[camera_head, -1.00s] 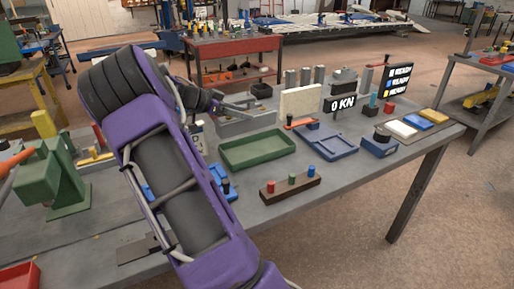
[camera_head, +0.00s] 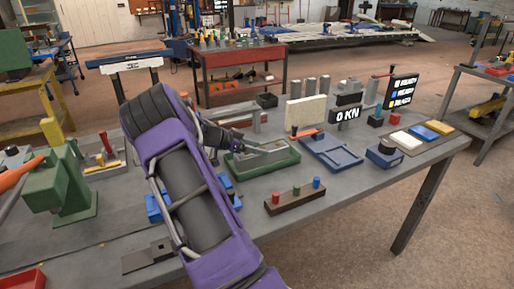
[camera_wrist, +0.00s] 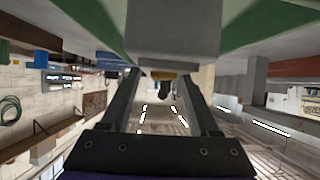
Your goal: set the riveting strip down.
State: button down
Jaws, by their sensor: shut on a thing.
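The riveting strip (camera_head: 269,151) is a thin, light grey piece in the head view, low over the green tray (camera_head: 270,169). My gripper (camera_head: 242,147) comes in from the left and is shut on the strip at the tray's left side. In the wrist view, my gripper's fingers (camera_wrist: 170,76) point up to a grey piece (camera_wrist: 172,30), seemingly the strip, with green tray surfaces on both sides. I cannot tell whether the strip touches the tray floor. My purple arm hides part of the bench to the left.
A blue tray (camera_head: 332,154) lies right of the green tray. A brown block with coloured pegs (camera_head: 295,196) stands in front. A cream block (camera_head: 305,111), grey posts and a force display (camera_head: 347,114) stand behind. A green press (camera_head: 62,180) is at left.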

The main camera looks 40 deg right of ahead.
jog(key=shift+f+b, duration=0.1)
jog(key=shift+b, duration=0.25)
jog(key=shift+c, duration=0.6)
grip_release()
jog(key=shift+r+p, duration=0.35)
jog(key=shift+p, duration=0.2)
jog(key=b+v, duration=0.1)
jog(key=v, duration=1)
jog(key=shift+w+a, duration=0.1)
jog(key=shift+a, duration=0.2)
jog(key=shift+a+r, duration=0.1)
jog(key=shift+a, duration=0.05)
